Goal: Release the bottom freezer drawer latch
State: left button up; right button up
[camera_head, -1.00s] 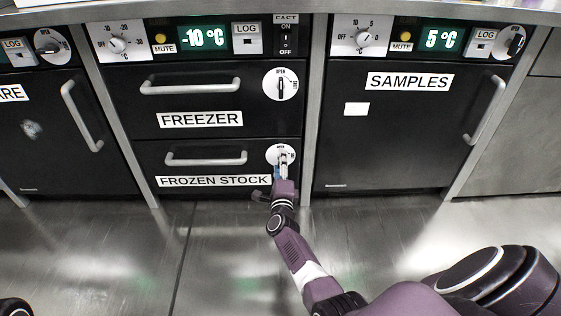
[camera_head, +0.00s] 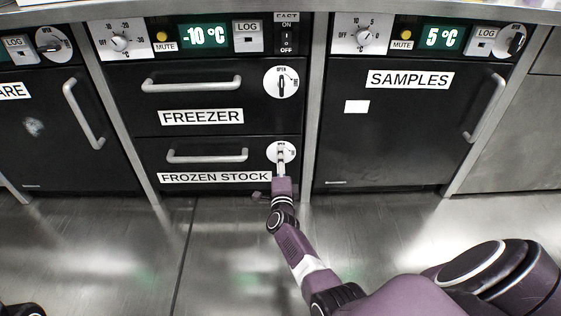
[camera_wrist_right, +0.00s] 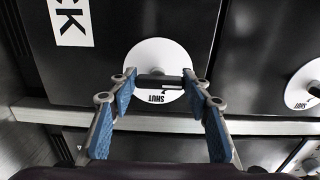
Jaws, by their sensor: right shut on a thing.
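The bottom freezer drawer (camera_head: 210,143) is black, labelled FROZEN STOCK, and looks closed. Its latch is a white disc (camera_head: 289,152) at the drawer's right, also in the right wrist view (camera_wrist_right: 160,56). There its dark bar handle (camera_wrist_right: 160,82) lies level in the picture, with the word SHUT upside down below. My right gripper (camera_head: 281,164) is at the latch; in its wrist view its blue-padded fingers (camera_wrist_right: 160,80) are closed on the handle's two ends. The fingers hide part of the disc. My left gripper is not in view.
The upper FREEZER drawer (camera_head: 205,100) has its own latch disc (camera_head: 290,86). The bottom drawer's grey pull handle (camera_head: 207,156) is left of my gripper. The SAMPLES door (camera_head: 390,145) stands right of a metal post (camera_head: 311,130). The floor (camera_head: 120,250) in front is clear.

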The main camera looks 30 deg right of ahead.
jog(key=o, duration=1.2)
jog(key=shift+c, duration=0.2)
jog(key=shift+s, duration=0.1)
jog(key=v, duration=0.7)
jog(key=shift+s+a, duration=0.1)
jog(key=shift+s, duration=0.05)
